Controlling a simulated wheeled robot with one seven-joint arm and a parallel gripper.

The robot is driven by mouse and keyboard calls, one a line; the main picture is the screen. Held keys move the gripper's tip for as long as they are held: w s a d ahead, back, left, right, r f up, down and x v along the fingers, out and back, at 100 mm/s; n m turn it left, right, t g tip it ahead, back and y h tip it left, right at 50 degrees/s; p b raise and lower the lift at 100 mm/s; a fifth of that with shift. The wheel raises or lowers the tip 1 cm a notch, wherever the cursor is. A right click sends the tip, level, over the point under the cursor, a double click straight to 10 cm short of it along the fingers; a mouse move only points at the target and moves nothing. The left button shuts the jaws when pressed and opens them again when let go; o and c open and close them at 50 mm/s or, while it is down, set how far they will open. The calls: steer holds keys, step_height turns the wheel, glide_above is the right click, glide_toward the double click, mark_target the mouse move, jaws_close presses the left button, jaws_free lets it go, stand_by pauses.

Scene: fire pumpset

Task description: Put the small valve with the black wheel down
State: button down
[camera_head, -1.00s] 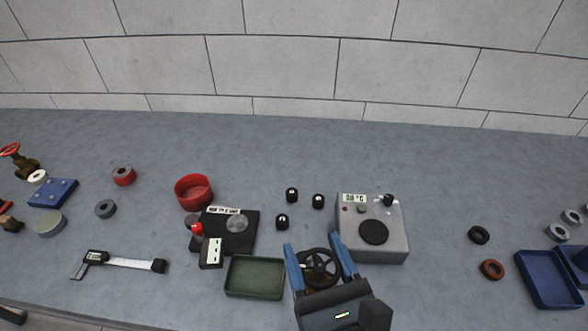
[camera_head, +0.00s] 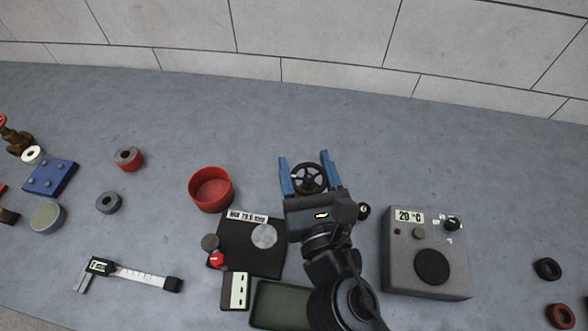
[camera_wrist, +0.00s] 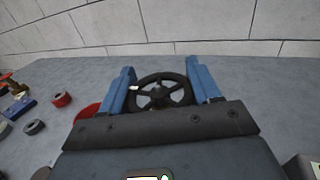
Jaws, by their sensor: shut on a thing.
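The small valve with the black wheel (camera_head: 310,178) is between the blue fingers of my gripper (camera_head: 308,172), which is shut on it. In the head view it is over the back part of the bench, right of the red round container. The wrist view shows the black spoked wheel (camera_wrist: 160,92) between the two blue fingers (camera_wrist: 162,90). The valve's body is hidden below the wheel and behind my gripper. I cannot tell whether the valve touches the bench.
A red round container (camera_head: 211,190) and a black scale (camera_head: 252,245) stand to the left. A green tray (camera_head: 275,305) is in front, partly behind my arm. A grey box with a dial (camera_head: 428,252) stands to the right. The bench behind my gripper is clear.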

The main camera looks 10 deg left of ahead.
steer(key=w+a+f+b, duration=0.4)
steer(key=f, duration=0.3)
steer(key=shift+w+f, duration=0.25)
steer(key=shift+f, duration=0.05)
steer(key=shift+a, duration=0.1)
steer(key=shift+f, duration=0.15)
steer(key=shift+c, duration=1.2)
jaws_free()
